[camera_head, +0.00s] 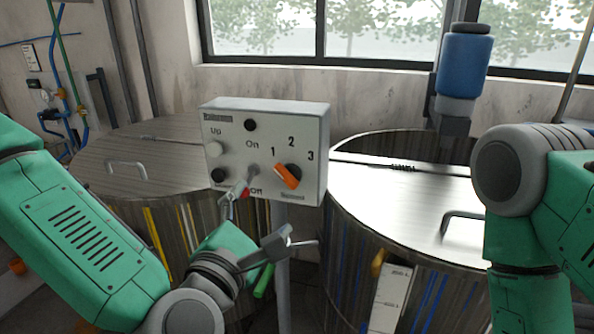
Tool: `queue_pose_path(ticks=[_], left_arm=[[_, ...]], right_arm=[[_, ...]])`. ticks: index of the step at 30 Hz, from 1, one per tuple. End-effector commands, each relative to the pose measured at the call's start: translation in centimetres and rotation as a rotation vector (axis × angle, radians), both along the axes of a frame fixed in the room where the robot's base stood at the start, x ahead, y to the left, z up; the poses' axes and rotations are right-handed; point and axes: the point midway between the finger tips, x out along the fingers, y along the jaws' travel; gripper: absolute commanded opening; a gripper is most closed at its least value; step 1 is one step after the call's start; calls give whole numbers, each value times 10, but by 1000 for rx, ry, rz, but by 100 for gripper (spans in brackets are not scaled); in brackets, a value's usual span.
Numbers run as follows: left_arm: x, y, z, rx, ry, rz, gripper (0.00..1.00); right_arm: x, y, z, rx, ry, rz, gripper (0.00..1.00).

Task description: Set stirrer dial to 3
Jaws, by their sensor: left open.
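My left gripper (274,216) is open in front of the box, below and left of the dial. One finger reaches up to the box face near the "Off" label, and the other points right below the box. I cannot tell whether the finger touches the box. My right gripper is out of view.
A blue motor (463,62) rises behind the right vat. My right arm is at the right edge.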

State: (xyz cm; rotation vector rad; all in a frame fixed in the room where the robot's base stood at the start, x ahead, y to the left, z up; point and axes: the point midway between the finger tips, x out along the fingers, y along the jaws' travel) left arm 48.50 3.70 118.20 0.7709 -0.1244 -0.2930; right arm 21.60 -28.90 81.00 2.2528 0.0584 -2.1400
Motion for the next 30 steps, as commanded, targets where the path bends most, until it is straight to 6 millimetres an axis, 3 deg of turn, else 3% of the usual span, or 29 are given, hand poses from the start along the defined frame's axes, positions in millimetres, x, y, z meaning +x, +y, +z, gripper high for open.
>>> queue_pose_path(ticks=[12, 18, 30], left_arm=[[78, -48, 1, 24, -2, -3, 72], [107, -50, 0, 19, 0, -3, 72], [121, -44, -2, 12, 2, -1, 72]], right_arm=[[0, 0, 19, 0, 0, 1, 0], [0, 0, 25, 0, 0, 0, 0], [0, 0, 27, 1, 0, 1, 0]])
